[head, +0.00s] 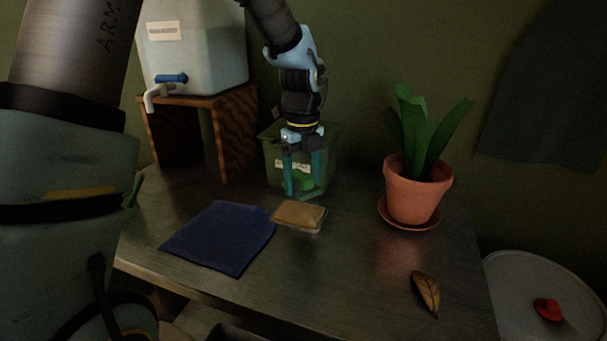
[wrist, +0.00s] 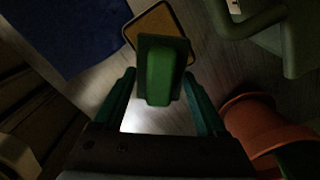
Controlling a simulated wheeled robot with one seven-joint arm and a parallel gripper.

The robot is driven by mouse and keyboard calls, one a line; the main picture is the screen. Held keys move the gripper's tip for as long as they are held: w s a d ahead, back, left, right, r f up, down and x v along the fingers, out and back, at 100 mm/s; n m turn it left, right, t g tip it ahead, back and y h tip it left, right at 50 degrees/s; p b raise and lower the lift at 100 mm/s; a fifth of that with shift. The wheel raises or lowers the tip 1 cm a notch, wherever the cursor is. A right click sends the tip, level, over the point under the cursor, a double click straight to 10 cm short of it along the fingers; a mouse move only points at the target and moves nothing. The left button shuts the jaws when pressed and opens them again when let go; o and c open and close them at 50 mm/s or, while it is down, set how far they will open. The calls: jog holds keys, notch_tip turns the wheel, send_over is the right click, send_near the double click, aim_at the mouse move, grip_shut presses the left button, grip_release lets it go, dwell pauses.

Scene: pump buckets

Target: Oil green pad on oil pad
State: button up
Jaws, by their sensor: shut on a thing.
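The green pad (wrist: 160,70) is held between the two teal fingers of my gripper (head: 304,189), which is shut on it. In the head view only a bright green bit of the pad (head: 306,183) shows between the fingers. The oil pad (head: 299,213) is a flat tan pad in a shallow tray on the table. It lies just in front of my gripper. In the wrist view a corner of the oil pad (wrist: 152,22) shows beyond the green pad, which hides part of it. The green pad appears above the table, apart from the oil pad.
A green labelled box (head: 277,158) stands right behind my gripper. A dark blue cloth (head: 220,238) lies left of the oil pad. A potted plant (head: 413,190) stands right, a leaf (head: 425,293) front right. A water tank (head: 200,55) sits on a wooden stand (head: 232,130).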

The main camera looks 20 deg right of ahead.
aim_at(300, 214)
jog(key=shift+w+f, duration=0.1)
jog(key=shift+w, duration=0.4)
jog(key=shift+f, duration=0.15)
notch_tip(300, 214, down, 6)
jog(key=b, duration=0.5)
jog(key=shift+r, duration=0.2)
jog(key=shift+a+f, duration=0.1)
jog(key=shift+f, duration=0.5)
dwell(1.8)
notch_tip(300, 214, up, 7)
jog(key=p, duration=0.6)
jog(key=shift+r, duration=0.1)
dwell(0.9)
